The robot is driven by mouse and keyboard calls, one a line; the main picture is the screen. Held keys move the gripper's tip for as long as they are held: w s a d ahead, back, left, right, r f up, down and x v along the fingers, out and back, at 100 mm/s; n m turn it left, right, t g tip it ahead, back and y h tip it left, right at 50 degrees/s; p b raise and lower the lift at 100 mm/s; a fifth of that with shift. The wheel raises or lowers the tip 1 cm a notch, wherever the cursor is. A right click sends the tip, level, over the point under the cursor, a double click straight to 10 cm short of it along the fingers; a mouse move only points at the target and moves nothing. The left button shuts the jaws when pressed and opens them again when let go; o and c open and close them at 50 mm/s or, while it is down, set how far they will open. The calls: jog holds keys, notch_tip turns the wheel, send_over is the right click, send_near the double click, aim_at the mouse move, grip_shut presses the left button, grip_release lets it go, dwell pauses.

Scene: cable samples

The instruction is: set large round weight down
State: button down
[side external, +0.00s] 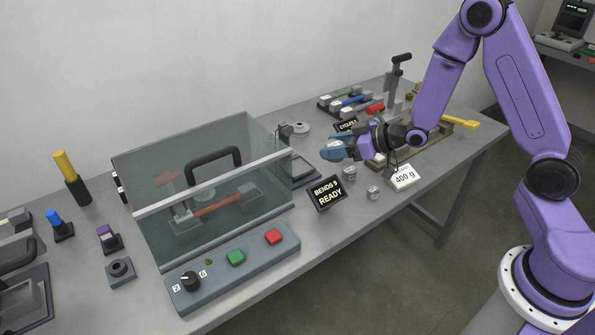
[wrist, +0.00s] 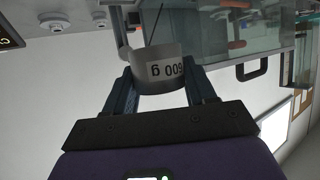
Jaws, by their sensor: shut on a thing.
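A grey round weight (wrist: 160,66) fills the middle of the wrist view, with a label reading 600 g upside down. My gripper (wrist: 160,88) is shut on it, with one blue finger on each side. In the side external view my gripper (side external: 336,149) is above the table, beyond the READY display, and its fingers hide most or all of the weight. Two small grey weights stand on the table, one by the display (side external: 349,173) and one nearer the front edge (side external: 373,192). I cannot tell whether the held weight touches anything.
A clear-walled test box (side external: 205,185) with a black handle stands left of my gripper. The BENDS display (side external: 327,193) and a 400 g sign (side external: 404,178) stand near the table's front edge. Colored cable samples (side external: 350,101) lie behind. A wooden fixture (side external: 425,145) is at right.

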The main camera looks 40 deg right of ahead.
jog(key=shift+w+a+n+y, duration=0.1)
jog(key=shift+a+n+y, duration=0.05)
jog(key=shift+n+y, duration=0.2)
jog(key=shift+g, duration=0.3)
jog(key=shift+w+f, duration=0.1)
